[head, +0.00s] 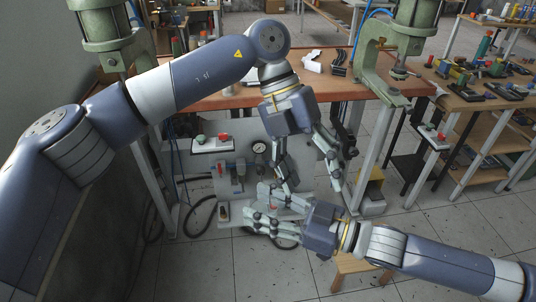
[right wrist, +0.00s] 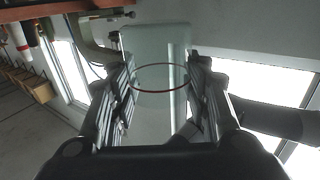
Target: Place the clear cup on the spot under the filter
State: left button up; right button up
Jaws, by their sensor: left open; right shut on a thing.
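The clear cup (right wrist: 155,55), see-through with a thin red ring, stands between the fingers of my right gripper (right wrist: 160,100) in the right wrist view. In the head view my right gripper (head: 262,212) comes in from the right, shut on the cup, which its fingers mostly hide. My left gripper (head: 314,184) hangs fingers down, open and empty, above and to the right of it. The filter seems to be among the small fittings (head: 236,172) on the grey panel behind; I cannot tell it or the spot under it apart clearly.
A round gauge (head: 259,148) and a button box (head: 211,143) are on the panel (head: 238,130) under the wooden bench (head: 205,102). Green presses (head: 383,70) stand on the bench. A stool (head: 358,265) is below my right arm. A cluttered table stands at the right.

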aim_at(264, 207)
pick_arm(q)
jog(key=w+a+r+t+y, duration=0.25)
jog(key=a+y, duration=0.25)
jog(key=a, duration=0.3)
jog(key=shift+t, duration=0.25)
jog(key=f, duration=0.3)
jog(key=s+f, duration=0.1)
jog(key=f, duration=0.3)
jog(key=s+f, duration=0.1)
jog(key=f, duration=0.3)
jog(key=shift+s+a+f, duration=0.1)
jog(key=shift+s+a, duration=0.05)
jog(key=shift+a, duration=0.1)
jog(key=c, duration=1.2)
jog(key=shift+c, duration=0.2)
pick_arm(e)
jog(key=o, duration=1.2)
